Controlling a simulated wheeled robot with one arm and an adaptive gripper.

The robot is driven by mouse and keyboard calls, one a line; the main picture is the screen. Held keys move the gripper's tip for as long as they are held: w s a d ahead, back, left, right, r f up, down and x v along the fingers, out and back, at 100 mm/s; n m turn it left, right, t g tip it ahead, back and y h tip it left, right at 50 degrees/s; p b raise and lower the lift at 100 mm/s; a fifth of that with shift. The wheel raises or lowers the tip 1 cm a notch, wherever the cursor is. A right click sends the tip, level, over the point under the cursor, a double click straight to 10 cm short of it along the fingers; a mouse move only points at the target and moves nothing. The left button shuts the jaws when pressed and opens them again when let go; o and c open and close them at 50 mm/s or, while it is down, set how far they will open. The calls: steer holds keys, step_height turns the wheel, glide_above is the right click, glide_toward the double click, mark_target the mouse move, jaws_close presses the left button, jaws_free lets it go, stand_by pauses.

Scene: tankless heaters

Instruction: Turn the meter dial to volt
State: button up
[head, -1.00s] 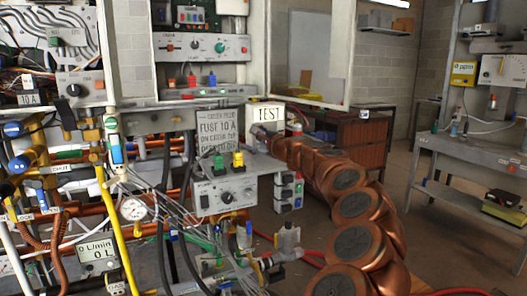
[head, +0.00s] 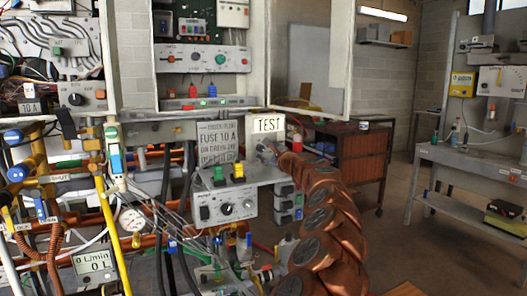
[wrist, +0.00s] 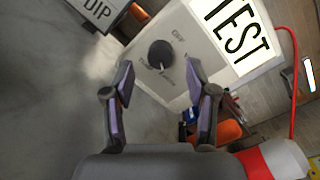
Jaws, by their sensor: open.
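The meter is a pale box with a white TEST label (head: 268,124); it also shows in the wrist view (wrist: 192,62). Its round black dial (wrist: 161,54) has a light pointer mark at its lower edge. OFF is printed to the upper right of the dial; the small words below it are too blurred to read surely. My gripper (wrist: 159,72) is open and empty, facing the meter. The dial lies between and slightly beyond its fingertips, with a gap on both sides. In the head view my gripper (head: 266,150) is just below the TEST label and hides the dial.
A grey control box (head: 228,204) with a black knob stands below and left of the meter. A fuse sign (head: 217,143) is left of it. Pipes and cables fill the left side. A red cable (wrist: 293,60) runs right of the meter in the wrist view.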

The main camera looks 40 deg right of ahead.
mark_target(261, 149)
steer(key=shift+w+d, duration=0.3)
steer(key=shift+w, duration=0.2)
steer(key=shift+w+f, duration=0.1)
steer(key=shift+w, duration=0.4)
steer(key=shift+w+d, duration=0.1)
steer(key=shift+w, duration=0.3)
jaws_close()
